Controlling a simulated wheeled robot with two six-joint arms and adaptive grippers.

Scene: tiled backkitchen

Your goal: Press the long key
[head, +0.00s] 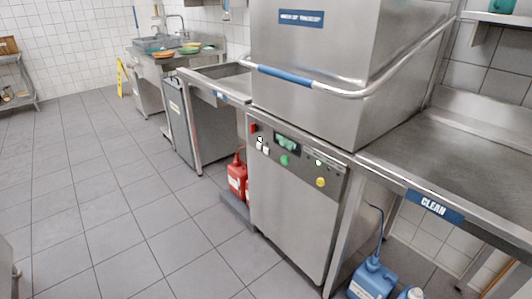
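A steel hood dishwasher stands in the middle of the head view, its control panel (300,168) on the front below the hood. The panel has a red switch (254,128) at its left end, small white keys (263,147) beside it and a dark display (287,143) with green digits. A round green button (284,160) sits below the display and a round yellow button (321,182) is at the right. At this size I cannot tell which key is the long one. Neither of my grippers is in view.
The hood's bar handle (340,91) runs across above the panel. A steel table marked CLEAN (435,206) is at the right, with a blue canister (372,279) below. A red canister (237,178) stands left of the machine. The tiled floor (130,210) at the left is clear.

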